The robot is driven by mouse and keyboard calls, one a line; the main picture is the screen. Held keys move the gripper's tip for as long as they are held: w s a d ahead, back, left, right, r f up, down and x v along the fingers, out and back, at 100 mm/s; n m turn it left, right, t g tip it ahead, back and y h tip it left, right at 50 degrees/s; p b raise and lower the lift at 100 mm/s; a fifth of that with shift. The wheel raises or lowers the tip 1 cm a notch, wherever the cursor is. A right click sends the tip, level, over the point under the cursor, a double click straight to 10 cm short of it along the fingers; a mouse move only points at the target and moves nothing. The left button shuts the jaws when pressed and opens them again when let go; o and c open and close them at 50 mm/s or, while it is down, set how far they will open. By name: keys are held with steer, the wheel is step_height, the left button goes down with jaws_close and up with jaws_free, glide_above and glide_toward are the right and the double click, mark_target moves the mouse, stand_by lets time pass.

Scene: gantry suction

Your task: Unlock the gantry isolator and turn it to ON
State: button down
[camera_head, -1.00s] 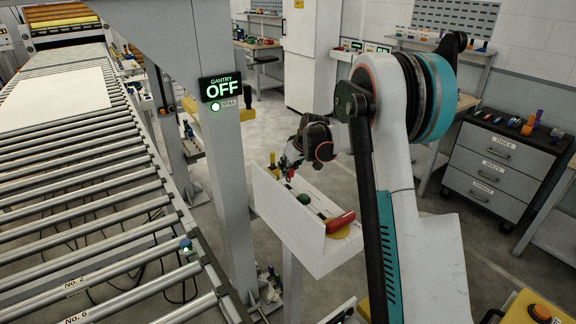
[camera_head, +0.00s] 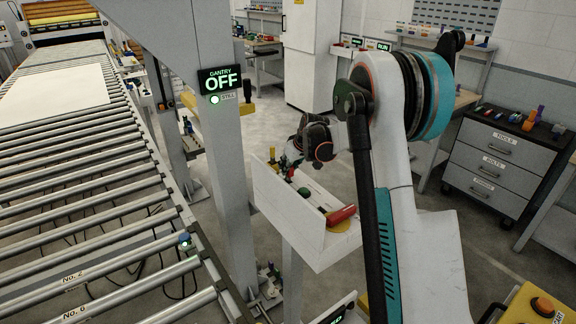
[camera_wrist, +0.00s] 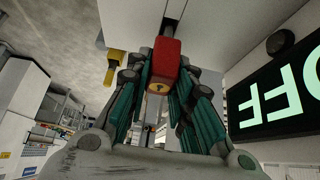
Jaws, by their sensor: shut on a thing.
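A white surface lies right behind the block. In the head view my gripper (camera_head: 290,167) is small at the far left end of a white box (camera_head: 318,250), and its hold is hard to make out there. A red handle (camera_head: 341,215) sits on a yellow plate (camera_head: 352,227) at the box's near right end. The gantry sign (camera_head: 221,80) reads OFF, with a lit STILL lamp below.
A green knob-like part (camera_head: 304,193) lies between my gripper and the red handle. The grey gantry post (camera_head: 229,170) stands left of the box, beside the roller conveyor (camera_head: 90,190). A drawer cabinet (camera_head: 505,160) stands at the right. Floor is open between them.

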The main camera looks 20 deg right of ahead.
steer(key=shift+f+b, duration=0.85)
steer(key=shift+f, duration=0.4)
steer(key=c, duration=1.3)
jaws_free()
steer(key=v, duration=1.2)
steer(key=shift+c, duration=0.5)
